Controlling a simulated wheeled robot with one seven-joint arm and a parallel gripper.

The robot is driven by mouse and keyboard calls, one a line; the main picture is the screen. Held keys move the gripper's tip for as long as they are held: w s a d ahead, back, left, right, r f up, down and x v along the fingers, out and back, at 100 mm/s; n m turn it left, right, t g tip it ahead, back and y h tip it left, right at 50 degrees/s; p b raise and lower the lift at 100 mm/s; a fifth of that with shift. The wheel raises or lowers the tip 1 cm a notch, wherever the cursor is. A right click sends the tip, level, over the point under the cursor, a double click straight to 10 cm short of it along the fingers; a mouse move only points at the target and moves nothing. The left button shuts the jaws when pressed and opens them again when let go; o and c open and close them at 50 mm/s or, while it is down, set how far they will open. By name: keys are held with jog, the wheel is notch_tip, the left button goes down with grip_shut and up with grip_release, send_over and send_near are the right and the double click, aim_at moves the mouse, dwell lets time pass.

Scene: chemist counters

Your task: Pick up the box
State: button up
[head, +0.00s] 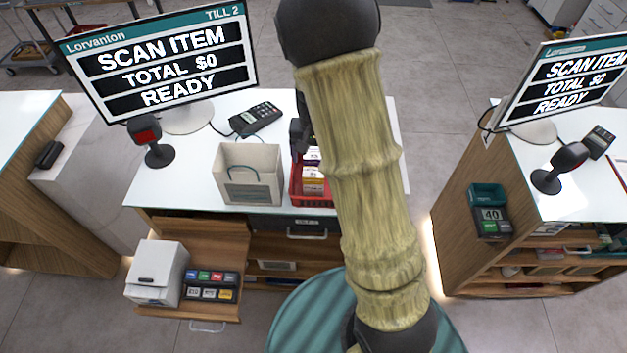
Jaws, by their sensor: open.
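Several small boxes (313,172) in white, purple and orange-brown lie in a red basket (297,195) on the middle counter. My arm covers the right part of the basket, and I cannot tell which box is the task's box. A dark part of my gripper (300,136) shows at the left edge of my arm, above the far end of the basket. The rest of my gripper is hidden behind the arm. It is open, and no box is seen held in it.
A paper bag (249,180) stands just left of the basket. A card terminal (255,118), a scanner (147,135) and a till screen (160,62) stand farther left and back. An open drawer (215,255) holds a white printer (157,272). Another counter (575,200) stands at right.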

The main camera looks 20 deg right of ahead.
aim_at(314, 171)
notch_tip(314, 171, down, 6)
jog(key=shift+p, duration=0.6)
jog(key=shift+s+f, duration=0.1)
jog(key=shift+f+p, duration=0.2)
jog(key=shift+p, duration=0.1)
jog(key=shift+a+f+p, duration=0.1)
jog(key=shift+f+p, duration=0.85)
jog(key=shift+f, duration=1.35)
jog(key=shift+c, duration=0.2)
jog(key=c, duration=1)
